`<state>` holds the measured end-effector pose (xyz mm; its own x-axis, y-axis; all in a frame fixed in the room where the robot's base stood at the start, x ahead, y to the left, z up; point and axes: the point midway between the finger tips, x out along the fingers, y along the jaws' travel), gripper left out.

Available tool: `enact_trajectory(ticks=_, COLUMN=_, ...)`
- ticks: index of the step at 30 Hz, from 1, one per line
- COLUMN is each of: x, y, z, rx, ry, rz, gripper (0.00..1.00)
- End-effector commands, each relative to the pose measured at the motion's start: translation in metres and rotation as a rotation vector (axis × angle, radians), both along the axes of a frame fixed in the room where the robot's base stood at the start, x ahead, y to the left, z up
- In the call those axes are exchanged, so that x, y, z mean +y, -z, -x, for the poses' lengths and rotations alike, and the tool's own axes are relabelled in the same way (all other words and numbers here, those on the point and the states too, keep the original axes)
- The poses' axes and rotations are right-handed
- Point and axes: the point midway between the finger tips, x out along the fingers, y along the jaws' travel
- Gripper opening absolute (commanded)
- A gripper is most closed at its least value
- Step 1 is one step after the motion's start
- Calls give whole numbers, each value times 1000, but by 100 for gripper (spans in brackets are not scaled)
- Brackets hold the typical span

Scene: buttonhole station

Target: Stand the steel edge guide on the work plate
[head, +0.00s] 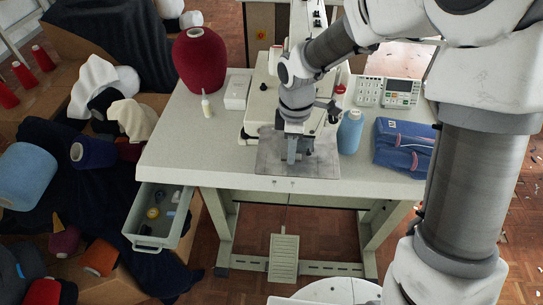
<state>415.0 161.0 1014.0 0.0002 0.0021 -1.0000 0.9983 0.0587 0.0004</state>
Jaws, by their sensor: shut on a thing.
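The work plate (268,162) is a flat grey metal sheet lying at the front middle of the pale table, in front of the machine. My gripper (293,154) points down over the middle of this plate, with its fingers close together. It is shut on a small grey steel piece, which I take to be the steel edge guide. The gripper's fingers hide most of the piece, and I cannot tell whether it touches the plate.
A red yarn cone (200,60), a small white bottle (206,105) and a white box (237,92) stand left on the table. An open drawer (148,240) juts out at front left.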

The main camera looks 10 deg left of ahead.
Motion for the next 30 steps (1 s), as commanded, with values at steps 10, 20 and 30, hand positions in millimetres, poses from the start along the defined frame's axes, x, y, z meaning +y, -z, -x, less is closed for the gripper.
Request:
enact_trajectory(ticks=10, x=52, y=39, z=-38, rx=1, ry=0, rz=1, gripper=0)
enact_trajectory(ticks=20, x=61, y=59, z=-44, rx=3, ry=1, rz=3, gripper=0)
enact_trajectory(ticks=30, x=61, y=86, z=-45, rx=0, ry=1, rz=1, gripper=0)
